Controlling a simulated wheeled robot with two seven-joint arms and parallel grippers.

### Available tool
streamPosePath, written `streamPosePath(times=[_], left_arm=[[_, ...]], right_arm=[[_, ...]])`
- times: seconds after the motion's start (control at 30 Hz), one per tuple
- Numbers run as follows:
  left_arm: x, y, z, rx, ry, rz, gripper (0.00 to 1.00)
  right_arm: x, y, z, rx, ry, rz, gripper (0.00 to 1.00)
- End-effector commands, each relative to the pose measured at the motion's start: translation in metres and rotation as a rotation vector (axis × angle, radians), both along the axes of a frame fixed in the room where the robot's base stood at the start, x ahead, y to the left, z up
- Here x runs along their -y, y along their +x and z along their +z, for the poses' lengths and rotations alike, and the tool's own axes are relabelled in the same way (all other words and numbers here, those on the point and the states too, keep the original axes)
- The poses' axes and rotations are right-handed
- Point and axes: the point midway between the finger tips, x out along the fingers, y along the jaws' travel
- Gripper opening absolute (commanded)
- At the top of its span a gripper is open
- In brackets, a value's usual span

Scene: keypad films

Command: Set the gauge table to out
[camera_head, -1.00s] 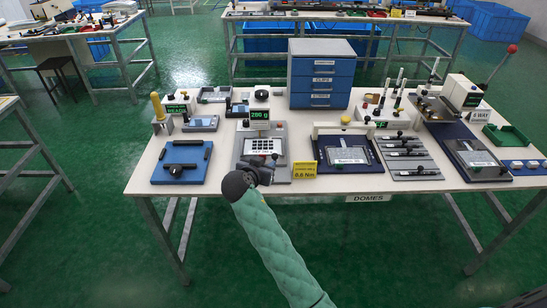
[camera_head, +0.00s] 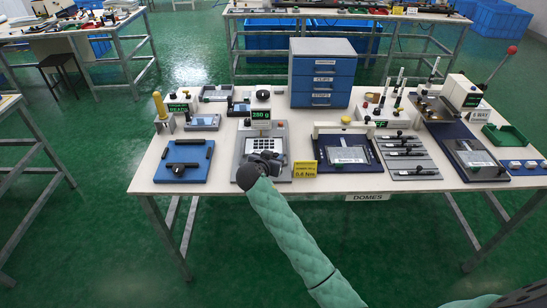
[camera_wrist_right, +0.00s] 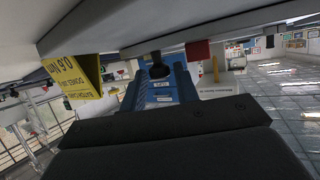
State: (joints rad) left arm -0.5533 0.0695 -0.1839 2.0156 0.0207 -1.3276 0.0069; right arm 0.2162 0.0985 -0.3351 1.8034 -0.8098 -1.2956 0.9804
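A grey gauge unit (camera_head: 281,131) stands at the table's middle, under a green display (camera_head: 261,115) reading 280 g. Its flat table carries a pale plate with a dark keypad (camera_head: 264,145). No label in view names the gauge table. My right gripper (camera_head: 266,160) is black and reaches over the unit's front, hiding part of its front edge. A black knob (camera_wrist_right: 158,70) shows ahead of the dark gripper body in the right wrist view. I cannot tell whether it touches the gripper, and the fingertips are not clear. My left gripper is not in view.
A yellow torque sign (camera_head: 304,169) stands close right of the gripper; it also shows in the wrist view (camera_wrist_right: 75,75). A blue fixture plate (camera_head: 184,160) lies left, a dark blue fixture (camera_head: 348,153) right. A blue drawer cabinet (camera_head: 322,73) stands behind.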

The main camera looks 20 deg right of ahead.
Motion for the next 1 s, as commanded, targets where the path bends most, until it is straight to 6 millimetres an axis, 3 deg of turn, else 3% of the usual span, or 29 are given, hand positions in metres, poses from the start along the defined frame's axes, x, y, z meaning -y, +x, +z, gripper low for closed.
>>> streamPosePath(times=[0.03,0.17,0.43,0.8,1.0], left_arm=[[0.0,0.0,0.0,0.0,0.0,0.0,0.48],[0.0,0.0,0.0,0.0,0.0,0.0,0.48],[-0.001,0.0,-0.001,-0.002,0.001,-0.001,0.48],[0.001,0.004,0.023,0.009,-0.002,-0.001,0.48],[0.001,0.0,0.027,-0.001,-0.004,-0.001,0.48]], right_arm=[[0.0,0.0,0.0,0.0,0.0,0.0,0.25],[0.0,0.0,0.0,0.0,0.0,0.0,0.0],[-0.003,-0.008,-0.001,-0.001,0.001,0.001,0.0],[-0.019,-0.061,-0.001,0.0,0.003,0.001,0.0],[-0.021,-0.072,0.0,0.0,0.0,-0.001,0.0]])
